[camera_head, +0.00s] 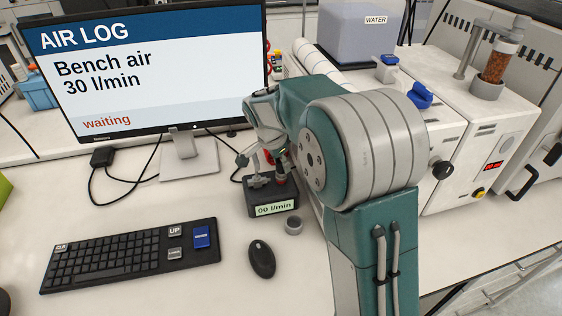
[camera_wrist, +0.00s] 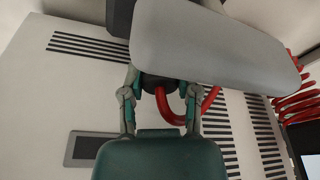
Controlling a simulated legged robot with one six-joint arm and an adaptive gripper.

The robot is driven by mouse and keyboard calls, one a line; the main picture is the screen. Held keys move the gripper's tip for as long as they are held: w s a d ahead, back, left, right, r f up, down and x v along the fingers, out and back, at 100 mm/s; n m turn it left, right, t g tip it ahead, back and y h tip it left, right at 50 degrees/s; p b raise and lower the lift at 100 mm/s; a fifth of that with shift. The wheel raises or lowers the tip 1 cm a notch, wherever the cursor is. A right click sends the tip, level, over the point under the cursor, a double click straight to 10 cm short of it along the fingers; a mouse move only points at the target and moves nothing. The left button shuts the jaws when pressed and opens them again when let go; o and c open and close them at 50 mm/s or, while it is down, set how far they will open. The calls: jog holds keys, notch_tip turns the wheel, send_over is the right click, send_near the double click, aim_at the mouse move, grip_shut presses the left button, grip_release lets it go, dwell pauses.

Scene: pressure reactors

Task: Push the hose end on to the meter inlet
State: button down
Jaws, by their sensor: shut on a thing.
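The meter (camera_head: 262,198) is a small dark box on the bench. Its lit display reads "00 l/min". My gripper (camera_head: 264,160) is above and behind the meter in the head view, partly hidden by my arm. In the wrist view my gripper (camera_wrist: 160,86) is shut on a dark rounded piece that appears to be the hose end (camera_wrist: 158,84). The red hose (camera_wrist: 174,117) curves away to the right between the fingers. A slim upright fitting stands on the meter's top, close to the gripper. I cannot tell whether the hose end touches the inlet.
A monitor (camera_head: 150,60) shows "AIR LOG", "Bench air 30 l/min" and "waiting". A keyboard (camera_head: 130,254), a mouse (camera_head: 262,259) and a small grey ring (camera_head: 293,225) lie in front. White equipment with a water tank (camera_head: 358,35) stands at right. Black cables run behind the meter.

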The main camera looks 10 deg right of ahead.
jog(key=shift+f, duration=0.3)
dwell(0.4)
jog(key=shift+c, duration=1.6)
grip_release()
jog(key=shift+o, duration=0.3)
jog(key=shift+r, duration=0.1)
jog(key=shift+o, duration=1.3)
jog(key=shift+r, duration=0.1)
jog(key=shift+r, duration=3.45)
